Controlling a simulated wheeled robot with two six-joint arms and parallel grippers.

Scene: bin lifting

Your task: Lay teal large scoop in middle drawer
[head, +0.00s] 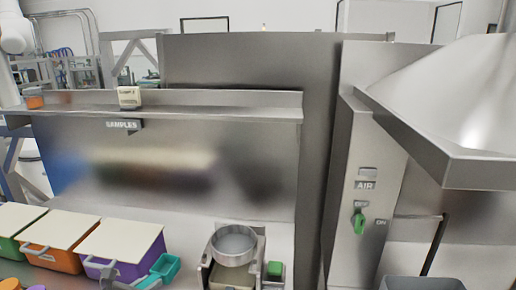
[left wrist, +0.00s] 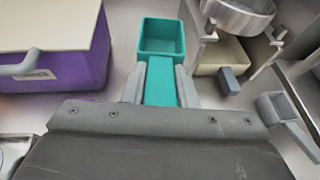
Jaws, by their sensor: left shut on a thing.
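The teal large scoop (head: 165,267) is at the bottom of the head view, just right of the purple bin. In the left wrist view the teal scoop (left wrist: 162,40) shows its square open cup pointing away from me. My left gripper (left wrist: 160,84) is shut on its handle, with a grey finger on each side. In the head view only a little of my left gripper (head: 143,282) shows at the lower edge. I cannot make out the middle drawer in either view. My right gripper is not in view.
Green, orange (head: 52,262) and purple (head: 108,267) lidded bins stand at the lower left. A round metal pan (head: 233,246) on a stand, with a green block (head: 274,269) beside it, is close right of the scoop. A shelf (head: 200,112) runs behind. A metal hood (head: 450,110) overhangs the right.

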